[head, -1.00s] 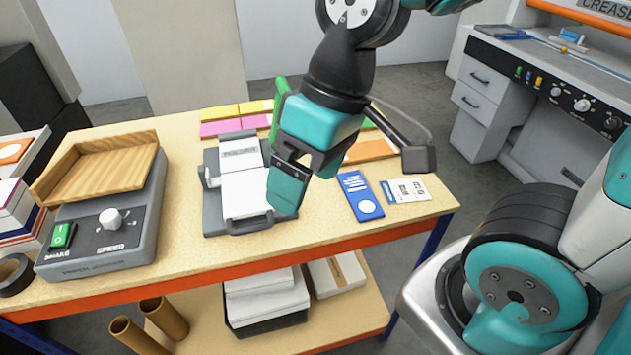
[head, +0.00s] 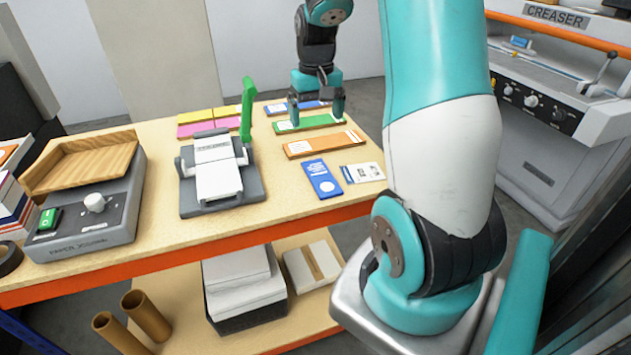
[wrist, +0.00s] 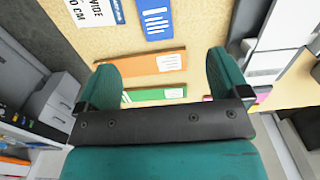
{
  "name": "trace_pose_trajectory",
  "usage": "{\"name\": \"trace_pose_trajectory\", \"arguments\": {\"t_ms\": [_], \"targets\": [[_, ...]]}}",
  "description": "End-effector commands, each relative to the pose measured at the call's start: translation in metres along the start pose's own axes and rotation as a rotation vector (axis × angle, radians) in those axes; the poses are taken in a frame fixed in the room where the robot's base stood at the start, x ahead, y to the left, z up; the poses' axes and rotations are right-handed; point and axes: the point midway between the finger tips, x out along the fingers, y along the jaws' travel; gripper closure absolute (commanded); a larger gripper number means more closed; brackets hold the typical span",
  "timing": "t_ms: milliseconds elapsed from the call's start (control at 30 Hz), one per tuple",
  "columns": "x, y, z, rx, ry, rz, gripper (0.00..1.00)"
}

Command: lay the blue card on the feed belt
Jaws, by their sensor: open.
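A long blue card (head: 300,107) lies flat at the back of the bench, partly hidden by my gripper. A green card (head: 308,123) and an orange card (head: 323,144) lie in front of it. My gripper (head: 316,113) is open and empty, pointing down around the green card; I cannot tell its exact height. In the wrist view my open fingers (wrist: 163,75) frame the green card (wrist: 154,96) and the orange card (wrist: 150,67); the long blue card is hidden there. The creaser (head: 540,100) stands at right; its grey top surface may be the feed belt, which I cannot clearly distinguish.
A blue leaflet (head: 322,179) and a white card (head: 362,172) lie near the front edge. A grey press (head: 222,195) with a raised green handle (head: 248,105) stands left of the cards. Yellow and pink cards lie behind it. A floor gap separates bench and creaser.

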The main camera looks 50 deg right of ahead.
Motion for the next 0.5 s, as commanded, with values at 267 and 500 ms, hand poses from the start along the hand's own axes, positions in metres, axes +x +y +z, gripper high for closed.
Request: {"name": "trace_pose_trajectory", "arguments": {"t_ms": [267, 500], "targets": [[0.061, 0.014, 0.002, 0.022, -0.008, -0.001, 0.06], [0.102, 0.013, 0.002, 0.020, -0.003, -0.001, 0.06]]}}
